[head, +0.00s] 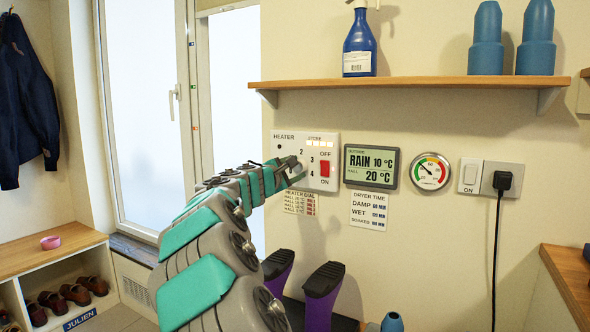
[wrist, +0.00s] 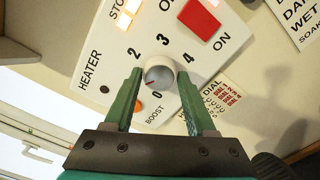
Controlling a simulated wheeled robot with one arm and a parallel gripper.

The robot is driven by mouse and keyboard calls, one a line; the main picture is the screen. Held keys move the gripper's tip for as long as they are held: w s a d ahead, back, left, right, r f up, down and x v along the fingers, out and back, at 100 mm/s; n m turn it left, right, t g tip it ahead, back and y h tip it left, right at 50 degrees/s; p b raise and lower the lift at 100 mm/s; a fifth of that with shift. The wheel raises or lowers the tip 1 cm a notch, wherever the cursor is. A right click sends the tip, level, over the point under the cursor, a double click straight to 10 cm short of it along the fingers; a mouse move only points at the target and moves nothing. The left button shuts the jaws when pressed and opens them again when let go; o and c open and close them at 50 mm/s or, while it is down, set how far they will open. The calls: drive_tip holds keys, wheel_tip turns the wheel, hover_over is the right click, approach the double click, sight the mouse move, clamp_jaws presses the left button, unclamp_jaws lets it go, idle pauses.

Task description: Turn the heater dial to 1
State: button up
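The heater panel (head: 325,146) is a white plate on the wall; it also shows in the wrist view (wrist: 100,70). The heater dial (wrist: 158,70) is a round, pale knob. Around it I read 0 below, 2 upper left, 3 above and 4 upper right; the place for 1 seems hidden by my left finger. A small reddish mark shows on the knob's lower left, on the side near 0. My gripper (wrist: 160,74) is open, with one green finger on each side of the dial and small gaps visible. In the head view my gripper (head: 292,167) covers the dial.
A red switch (head: 325,169) sits right of the dial, and an orange light (wrist: 138,105) is near BOOST. A display (head: 371,166) and round gauge (head: 430,171) hang to the right. A wooden shelf (head: 420,82) juts out above. Purple boots (head: 322,290) stand below.

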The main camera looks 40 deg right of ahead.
drive_tip(key=o, duration=0.4)
drive_tip(key=shift+a, duration=0.1)
drive_tip(key=b+v, duration=0.1)
drive_tip(key=v, duration=0.6)
drive_tip(key=shift+s+a, duration=0.15)
drive_tip(key=shift+a, duration=0.15)
